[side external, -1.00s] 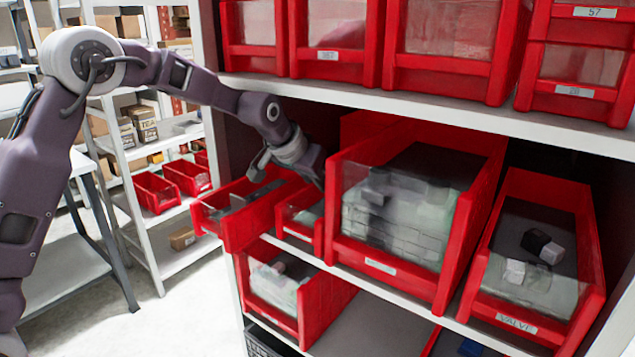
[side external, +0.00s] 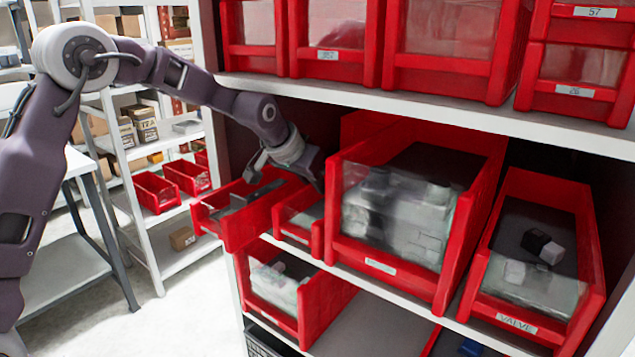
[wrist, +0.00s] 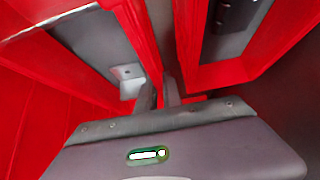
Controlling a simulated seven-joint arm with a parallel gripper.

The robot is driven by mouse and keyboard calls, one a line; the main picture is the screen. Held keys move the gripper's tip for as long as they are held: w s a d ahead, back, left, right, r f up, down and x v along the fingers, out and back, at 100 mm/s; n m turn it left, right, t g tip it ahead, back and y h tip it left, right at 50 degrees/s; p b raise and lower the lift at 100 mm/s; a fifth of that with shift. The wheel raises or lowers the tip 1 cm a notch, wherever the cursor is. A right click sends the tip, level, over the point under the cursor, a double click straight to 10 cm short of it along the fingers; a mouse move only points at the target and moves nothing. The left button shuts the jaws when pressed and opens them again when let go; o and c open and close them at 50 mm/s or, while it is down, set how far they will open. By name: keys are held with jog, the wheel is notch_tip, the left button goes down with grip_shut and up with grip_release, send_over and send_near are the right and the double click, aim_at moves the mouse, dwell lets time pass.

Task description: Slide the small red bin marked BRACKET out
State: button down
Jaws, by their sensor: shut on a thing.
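A small red bin (side external: 297,239) stands on the middle shelf between a longer red bin at its left and a large red bin at its right. Its front label is too small to read, so I cannot confirm the word BRACKET. My gripper reaches down at the back of this small bin in the side view (side external: 313,170), with its fingertips hidden there. In the wrist view my gripper (wrist: 158,90) is shut on a red bin wall between two open bins. A light piece lies in the bin at left there.
The longer red bin (side external: 232,232) sticks out from the shelf and holds grey bars. The large red bin (side external: 455,225) stands close on the right, with a bin marked VALVE (side external: 590,275) beyond it. The upper shelf (side external: 400,108) overhangs the arm. Open floor lies at front left.

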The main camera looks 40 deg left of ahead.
aim_at(288, 198)
jog(key=shift+s, duration=4.15)
jog(key=c, duration=1.4)
grip_release()
jog(key=shift+c, duration=0.2)
jog(key=v, duration=0.7)
jog(key=shift+s, duration=0.1)
